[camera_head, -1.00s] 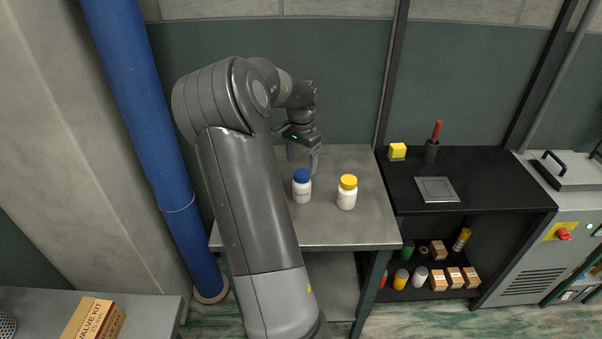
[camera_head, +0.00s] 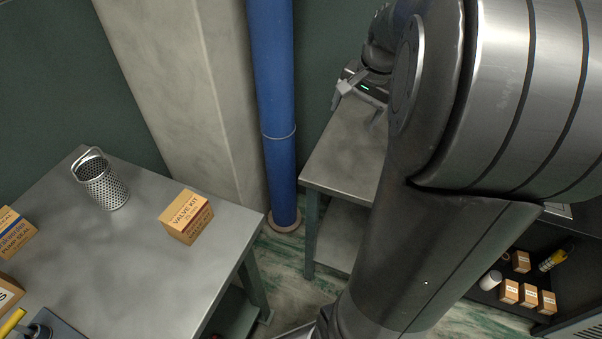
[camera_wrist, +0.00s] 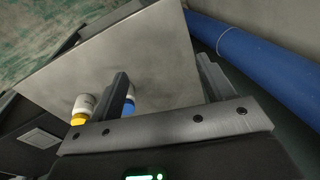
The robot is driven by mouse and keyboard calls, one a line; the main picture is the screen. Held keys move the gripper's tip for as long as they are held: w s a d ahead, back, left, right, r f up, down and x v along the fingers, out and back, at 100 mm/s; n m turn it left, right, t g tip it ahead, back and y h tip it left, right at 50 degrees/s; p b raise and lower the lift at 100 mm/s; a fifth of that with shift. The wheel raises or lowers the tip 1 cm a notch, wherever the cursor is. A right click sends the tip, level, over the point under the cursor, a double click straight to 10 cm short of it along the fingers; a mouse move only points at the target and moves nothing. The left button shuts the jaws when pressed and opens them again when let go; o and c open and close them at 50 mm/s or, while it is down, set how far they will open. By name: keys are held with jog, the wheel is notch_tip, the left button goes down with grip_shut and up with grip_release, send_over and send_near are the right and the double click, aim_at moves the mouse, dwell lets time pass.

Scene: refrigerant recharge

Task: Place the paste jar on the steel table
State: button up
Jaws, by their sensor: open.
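In the wrist view, a white jar with a yellow lid (camera_wrist: 82,107) and a white jar with a blue lid (camera_wrist: 129,106) stand on a grey metal table (camera_wrist: 140,60); neither label is readable. My gripper (camera_wrist: 165,85) is open and empty. In the head view my gripper (camera_head: 361,103) is above the far left part of this table (camera_head: 335,160); my arm hides the jars. Another grey steel table (camera_head: 140,255) is at the left.
On the left table are a perforated metal basket (camera_head: 104,184), a valve kit box (camera_head: 187,217) and more boxes at its left edge. A blue pipe (camera_head: 272,110) rises between the tables. A dark shelf unit with small boxes (camera_head: 520,292) is at right. The left table's middle is bare.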

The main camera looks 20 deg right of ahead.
jog(key=s+a+r+n+t+h, duration=0.1)
jog(key=s+a+r+n+t, duration=0.1)
jog(key=s+a+n, duration=0.8)
jog(key=s+a+t, duration=0.1)
jog(key=s+a, duration=0.4)
jog(key=a, duration=0.4)
jog(key=shift+a+r+n, duration=0.15)
jog(key=shift+r+n, duration=0.15)
jog(key=shift+r, duration=0.05)
